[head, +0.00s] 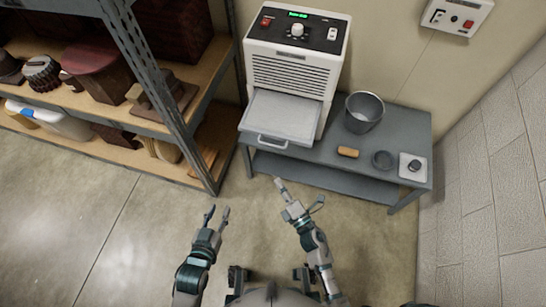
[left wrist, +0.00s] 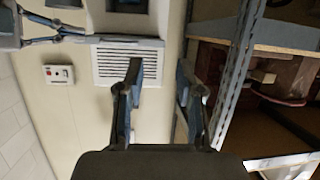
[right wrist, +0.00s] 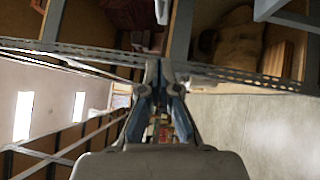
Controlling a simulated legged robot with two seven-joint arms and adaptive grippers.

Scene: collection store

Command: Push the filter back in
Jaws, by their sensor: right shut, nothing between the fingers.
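The filter (head: 283,117) is a flat light-grey panel with a handle at its front edge. It sticks out of the front of the white dehumidifier-like unit (head: 296,72), below its grille. My left gripper (head: 217,212) is open and empty over the floor, below and left of the filter; its spread fingers also show in the left wrist view (left wrist: 160,78). My right gripper (head: 280,183) is shut and empty, in front of the bench and apart from the filter handle. Its closed fingers show in the right wrist view (right wrist: 161,78).
The unit stands on a grey bench (head: 325,150) with a metal bucket (head: 364,112), a tan block (head: 348,152), a dark round dish (head: 382,160) and a white square piece (head: 413,168). A loaded shelf rack (head: 160,75) stands left. The floor in front is clear.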

